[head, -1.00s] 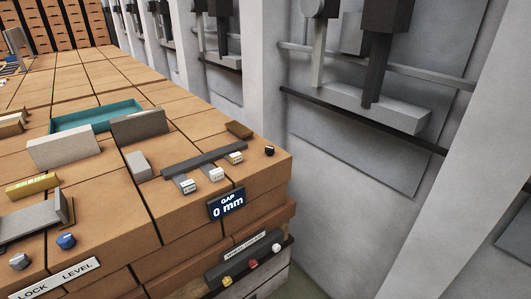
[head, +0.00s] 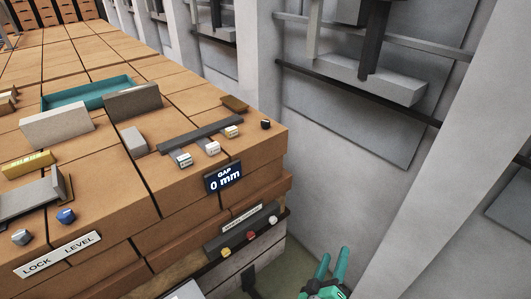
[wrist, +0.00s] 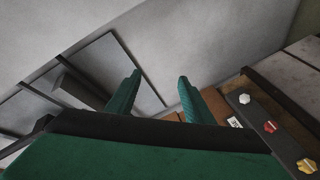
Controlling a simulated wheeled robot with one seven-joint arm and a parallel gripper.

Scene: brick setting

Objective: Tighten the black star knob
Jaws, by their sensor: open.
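A small black knob (head: 265,124) stands on top of the brick bench near its right front corner in the head view; it is too small to make out a star shape. My green gripper (head: 333,256) is at the lower right, open and empty, below the bench top and to the right of the bench, apart from the knob. The wrist view shows the two open fingers (wrist: 159,78) with nothing between them. The black knob cannot be made out in the wrist view.
A dark strip on the bench front carries yellow (head: 225,252), red (head: 250,236) and white (head: 272,220) knobs. A "GAP 0 mm" sign (head: 223,178) hangs above. Blue (head: 66,216) and grey (head: 21,237) knobs sit at left. A grey wall (head: 340,130) stands close behind.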

